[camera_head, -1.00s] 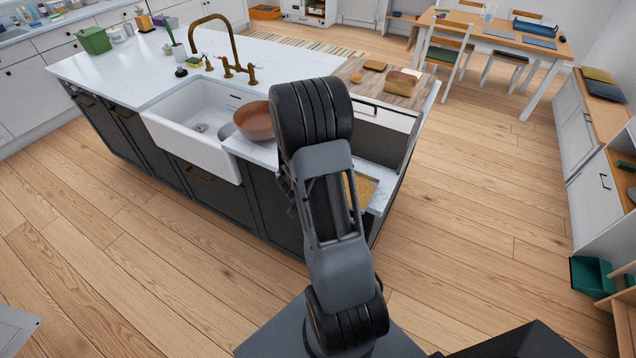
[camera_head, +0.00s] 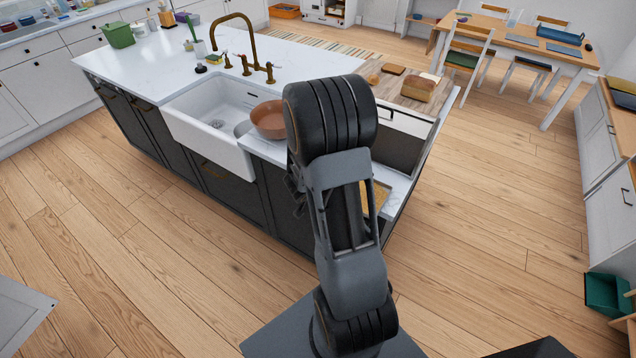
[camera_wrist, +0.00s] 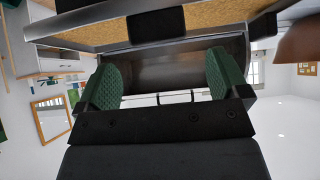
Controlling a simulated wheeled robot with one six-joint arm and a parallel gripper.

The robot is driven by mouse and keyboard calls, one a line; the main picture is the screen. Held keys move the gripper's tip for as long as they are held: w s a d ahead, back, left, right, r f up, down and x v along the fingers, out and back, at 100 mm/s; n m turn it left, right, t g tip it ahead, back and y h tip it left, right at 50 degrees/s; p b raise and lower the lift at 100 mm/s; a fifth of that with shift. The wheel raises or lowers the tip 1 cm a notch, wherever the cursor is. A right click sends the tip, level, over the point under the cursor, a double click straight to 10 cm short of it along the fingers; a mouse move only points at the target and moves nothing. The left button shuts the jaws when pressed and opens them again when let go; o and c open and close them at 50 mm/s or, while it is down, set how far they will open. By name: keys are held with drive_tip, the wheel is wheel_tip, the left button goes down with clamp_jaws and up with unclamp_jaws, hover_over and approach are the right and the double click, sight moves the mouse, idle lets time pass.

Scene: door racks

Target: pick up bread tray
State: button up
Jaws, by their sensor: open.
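A bread loaf (camera_head: 418,89) sits on a wooden surface (camera_head: 399,101) at the right end of the island. I cannot tell whether this surface is the bread tray. A cork-coloured panel (camera_head: 379,194) shows lower down, partly hidden behind my arm. In the wrist view a dark-edged cork-coloured panel (camera_wrist: 90,35) spans the top, beyond the fingertips. My gripper (camera_wrist: 163,77) has green pads held wide apart, with a dark panel (camera_wrist: 178,66) showing between and beyond them. Nothing is clearly held. In the head view my arm hides the gripper.
The island countertop (camera_head: 140,55) holds a white sink (camera_head: 205,135) and a brown bowl (camera_head: 268,119) close left of my arm. The bowl also shows in the wrist view (camera_wrist: 300,40). A dining table (camera_head: 500,35) stands at back right. Wooden floor (camera_head: 490,200) is clear to the right.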

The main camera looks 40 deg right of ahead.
drive_tip(key=v, duration=1)
drive_tip(key=shift+a, duration=0.1)
drive_tip(key=shift+c, duration=0.3)
